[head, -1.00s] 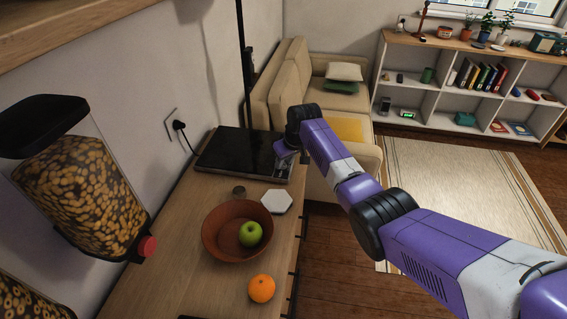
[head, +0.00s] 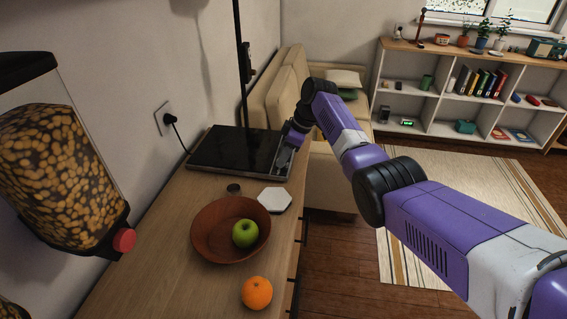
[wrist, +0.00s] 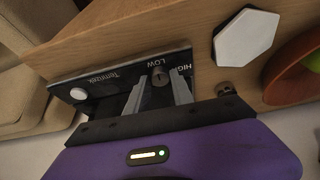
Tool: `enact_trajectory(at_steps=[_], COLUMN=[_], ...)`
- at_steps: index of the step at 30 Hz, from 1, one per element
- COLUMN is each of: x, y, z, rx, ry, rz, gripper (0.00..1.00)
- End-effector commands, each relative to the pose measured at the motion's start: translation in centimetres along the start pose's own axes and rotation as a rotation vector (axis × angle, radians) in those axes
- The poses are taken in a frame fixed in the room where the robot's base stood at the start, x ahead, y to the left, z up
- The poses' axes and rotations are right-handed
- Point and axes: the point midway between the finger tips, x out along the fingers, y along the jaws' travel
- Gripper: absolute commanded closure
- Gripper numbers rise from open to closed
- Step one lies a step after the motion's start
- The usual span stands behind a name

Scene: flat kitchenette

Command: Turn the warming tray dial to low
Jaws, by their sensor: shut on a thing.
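The warming tray (head: 232,148) is a flat black slab at the far end of the wooden counter, also partly seen in the wrist view (wrist: 98,82). Its front panel carries the words LOW and HIGH and a white round button. The small dark metallic dial (wrist: 160,76) sits beside the LOW lettering; its pointer is too small to read. My gripper (wrist: 158,84) has a finger on each side of the dial and is shut on it. In the head view my gripper (head: 292,138) is at the tray's right front edge, and the dial is hidden.
A white hexagonal coaster (head: 275,199), a small dark cap (head: 234,189), a brown bowl (head: 205,245) with a green apple (head: 245,233), and an orange (head: 257,293) are on the counter. A food dispenser (head: 62,175) stands left. A sofa (head: 328,185) is beyond the tray.

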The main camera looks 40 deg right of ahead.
Motion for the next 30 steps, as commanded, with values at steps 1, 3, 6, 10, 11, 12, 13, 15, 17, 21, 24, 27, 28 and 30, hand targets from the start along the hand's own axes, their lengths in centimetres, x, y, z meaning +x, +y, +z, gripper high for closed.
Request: enact_trajectory(at_steps=[1,3,6,10,11,12,13,15,17,21,24,27,28,30], x=[0.25,0.16,0.09,0.05,0.04,0.03,0.03,0.03,0.03,0.03,0.03,0.02,0.02,-0.10], y=[0.02,0.04,0.03,0.02,0.01,0.01,0.01,0.01,0.01,0.02,0.02,0.03,0.03,0.05], z=[0.14,0.10,0.07,0.07,0.07,0.07,0.06,0.07,0.07,0.07,0.05,0.04,0.04,0.02], rx=[-0.011,-0.025,-0.037,-0.044,-0.044,-0.044,-0.044,-0.044,-0.044,-0.043,-0.043,-0.043,-0.043,-0.043], ry=[-0.001,-0.001,-0.002,-0.002,-0.002,-0.002,-0.002,-0.002,-0.003,-0.003,-0.002,-0.002,-0.002,-0.001], rz=[-0.006,-0.011,-0.016,-0.019,-0.019,-0.019,-0.019,-0.019,-0.019,-0.019,-0.018,-0.018,-0.018,-0.017], gripper=[1.00,1.00,1.00,1.00,1.00,1.00,1.00,1.00,1.00,0.63,0.63,0.63,0.63,0.63])
